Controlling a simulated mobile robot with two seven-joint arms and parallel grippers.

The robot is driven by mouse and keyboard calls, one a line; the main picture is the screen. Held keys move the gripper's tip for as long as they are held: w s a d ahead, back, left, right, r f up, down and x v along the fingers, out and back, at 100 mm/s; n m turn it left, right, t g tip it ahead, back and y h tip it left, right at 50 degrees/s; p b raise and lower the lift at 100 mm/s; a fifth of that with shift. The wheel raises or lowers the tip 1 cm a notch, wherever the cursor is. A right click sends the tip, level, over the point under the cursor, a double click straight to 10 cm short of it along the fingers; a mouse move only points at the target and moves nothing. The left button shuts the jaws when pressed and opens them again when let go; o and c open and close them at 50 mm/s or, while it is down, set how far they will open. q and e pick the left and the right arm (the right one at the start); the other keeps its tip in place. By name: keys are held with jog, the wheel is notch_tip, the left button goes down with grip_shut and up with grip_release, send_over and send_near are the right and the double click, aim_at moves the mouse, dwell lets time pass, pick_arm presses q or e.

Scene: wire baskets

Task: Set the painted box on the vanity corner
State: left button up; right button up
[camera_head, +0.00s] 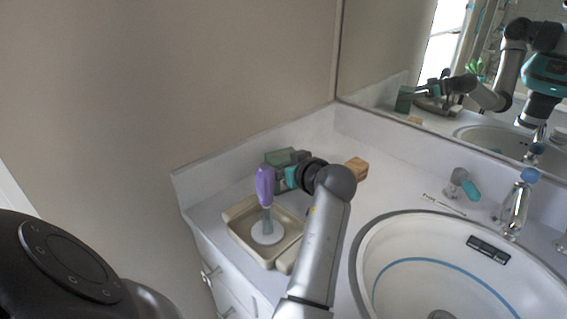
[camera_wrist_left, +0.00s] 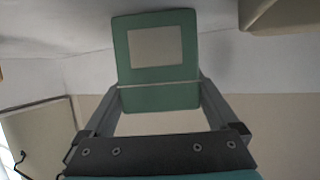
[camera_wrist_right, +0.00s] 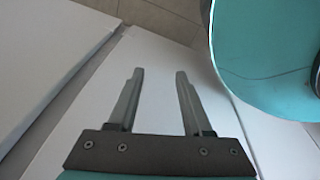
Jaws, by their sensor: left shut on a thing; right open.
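The painted box is green, with a pale panel on one face. In the head view the painted box (camera_head: 279,158) is at the back left corner of the white vanity top (camera_head: 222,192), behind the beige tray. My left gripper (camera_head: 290,176) is shut on it. In the left wrist view the painted box (camera_wrist_left: 156,100) is between the fingers of my left gripper (camera_wrist_left: 158,88). I cannot tell whether its underside touches the counter. My right gripper (camera_wrist_right: 158,78) is open and empty in the right wrist view, away from the box.
A beige tray (camera_head: 238,236) holds a purple-handled brush (camera_head: 265,188) upright on a white base. A wooden block (camera_head: 356,168) lies right of my left gripper. A wall closes the left.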

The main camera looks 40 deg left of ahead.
pick_arm(q)
jog(key=shift+f, duration=0.1)
jog(key=o, duration=1.1)
jog(key=shift+p+v, duration=0.6)
jog(key=shift+v, duration=1)
jog(key=shift+w+d+f, duration=0.1)
jog(key=shift+f, duration=0.05)
jog(key=shift+w+a+f, duration=0.2)
jog(key=shift+a+f, duration=0.05)
jog(key=shift+a, duration=0.2)
jog(key=shift+a+b, duration=0.15)
jog(key=shift+b, duration=0.2)
jog(key=shift+x, duration=0.8)
